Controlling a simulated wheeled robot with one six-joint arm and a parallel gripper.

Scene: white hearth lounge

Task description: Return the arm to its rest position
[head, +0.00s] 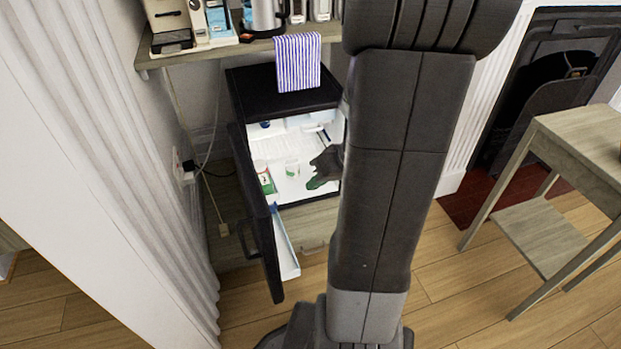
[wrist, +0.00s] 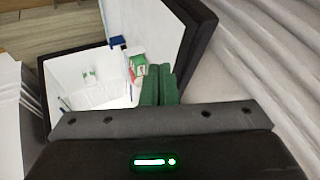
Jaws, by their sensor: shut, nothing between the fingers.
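My gripper (head: 316,184) shows in the head view at the right side of the open black mini fridge's white interior, partly hidden by my own arm. Its green fingers also show in the wrist view (wrist: 160,84), side by side and shut, with nothing between them. The fridge (head: 283,93) has its door (head: 256,215) swung open toward the front left. A red, white and green container (head: 263,174) and a small clear cup with a green mark (head: 292,168) stand inside, left of the gripper. In the wrist view the container (wrist: 138,67) shows just beyond the fingers.
A shelf (head: 200,50) with a kettle (head: 264,14) and boxes is above the fridge. A striped cloth (head: 298,62) hangs over the fridge top. A white fluted wall (head: 120,130) is close on the left.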

